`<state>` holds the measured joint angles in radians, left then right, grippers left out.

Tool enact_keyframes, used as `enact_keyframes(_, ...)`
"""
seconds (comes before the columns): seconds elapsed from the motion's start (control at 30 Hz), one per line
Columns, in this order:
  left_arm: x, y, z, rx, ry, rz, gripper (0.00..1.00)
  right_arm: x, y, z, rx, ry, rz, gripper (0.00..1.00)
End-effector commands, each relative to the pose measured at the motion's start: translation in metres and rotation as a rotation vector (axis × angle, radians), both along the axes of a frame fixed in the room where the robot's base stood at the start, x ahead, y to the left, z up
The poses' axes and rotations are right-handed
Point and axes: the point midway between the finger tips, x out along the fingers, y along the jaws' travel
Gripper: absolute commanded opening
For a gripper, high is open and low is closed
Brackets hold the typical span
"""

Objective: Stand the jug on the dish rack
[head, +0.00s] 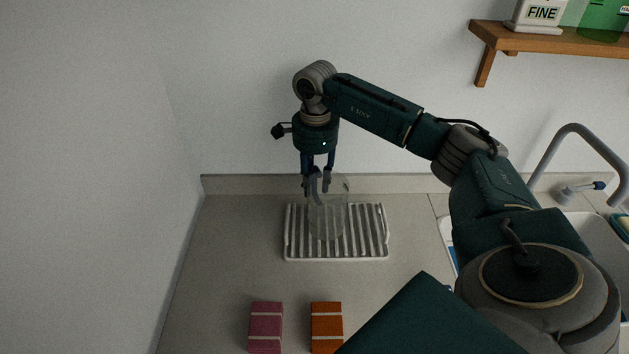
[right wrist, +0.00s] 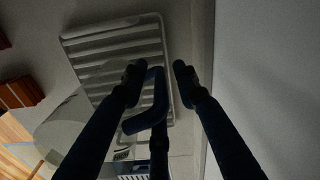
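The clear glass jug (head: 330,216) stands upright over the ribs of the white dish rack (head: 290,256) in the head view, and seems to rest on them. In the right wrist view the see-through jug (right wrist: 70,118) is left of the fingers, with the rack (right wrist: 112,37) beyond. My right gripper (head: 317,184) points down at the jug's upper left side. Its fingertips (right wrist: 158,78) are spread apart. My left gripper is out of view.
A pink box (head: 266,328) and an orange box (head: 327,328) lie on the counter in front. The sink and its tap (head: 571,132) are at the right. A wooden shelf (head: 560,40) hangs at upper right. The counter left of the rack is clear.

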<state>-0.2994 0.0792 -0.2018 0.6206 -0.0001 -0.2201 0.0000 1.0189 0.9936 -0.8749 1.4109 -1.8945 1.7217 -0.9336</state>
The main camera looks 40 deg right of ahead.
Motion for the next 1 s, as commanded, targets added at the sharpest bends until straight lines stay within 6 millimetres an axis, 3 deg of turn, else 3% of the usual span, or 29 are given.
enact_keyframes(0.37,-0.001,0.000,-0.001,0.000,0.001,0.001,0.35,0.001,0.000,0.010,-0.001,-0.002,-0.001,0.30)
enact_keyframes(0.8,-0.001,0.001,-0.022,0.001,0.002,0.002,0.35,0.000,0.000,0.098,0.001,-0.004,0.001,0.30)
enact_keyframes(1.0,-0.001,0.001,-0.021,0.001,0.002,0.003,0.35,0.000,-0.001,0.121,0.000,-0.002,-0.001,0.30)
